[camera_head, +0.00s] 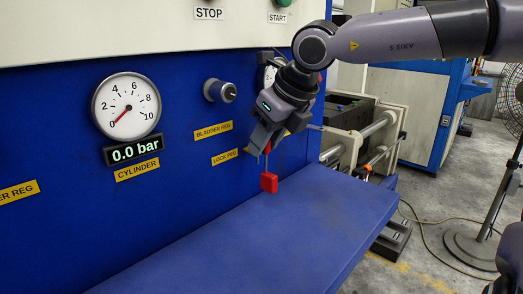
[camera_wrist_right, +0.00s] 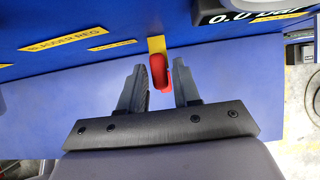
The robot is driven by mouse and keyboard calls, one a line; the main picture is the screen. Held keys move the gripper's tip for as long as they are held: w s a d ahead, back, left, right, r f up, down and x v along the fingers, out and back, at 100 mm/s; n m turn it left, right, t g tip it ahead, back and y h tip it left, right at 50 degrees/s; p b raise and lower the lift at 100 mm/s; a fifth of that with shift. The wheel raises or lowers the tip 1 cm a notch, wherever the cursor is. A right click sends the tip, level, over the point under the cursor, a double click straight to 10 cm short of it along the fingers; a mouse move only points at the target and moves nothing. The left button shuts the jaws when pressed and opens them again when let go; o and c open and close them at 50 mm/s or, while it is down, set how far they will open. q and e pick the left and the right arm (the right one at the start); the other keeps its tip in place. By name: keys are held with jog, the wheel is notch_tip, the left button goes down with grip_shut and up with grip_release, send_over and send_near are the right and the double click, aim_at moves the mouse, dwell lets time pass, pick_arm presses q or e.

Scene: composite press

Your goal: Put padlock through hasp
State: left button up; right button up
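The red padlock (camera_head: 268,183) hangs body-down in front of the blue panel, with its thin shackle running up toward my right gripper (camera_head: 264,143). In the right wrist view the red padlock (camera_wrist_right: 158,72) shows between the two dark fingertips of my right gripper (camera_wrist_right: 160,82). The fingers stand apart, and I see no clear grip on it. The top of the shackle is hidden by the gripper in the head view, so I cannot tell what it hangs on. A yellow LOCK PEG label (camera_head: 225,157) is on the panel just left. I cannot make out the hasp. My left gripper is not in view.
The blue panel carries a cylinder gauge (camera_head: 127,106) with a 0.0 bar display (camera_head: 134,150), and a regulator knob (camera_head: 220,91). A blue ledge (camera_head: 290,228) below is bare. Press rods and a frame (camera_head: 372,125) stand to the right. A fan stand (camera_head: 484,232) is farther right.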

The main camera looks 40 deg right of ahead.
jog(key=shift+c, duration=0.3)
grip_shut()
jog(key=shift+r, duration=0.1)
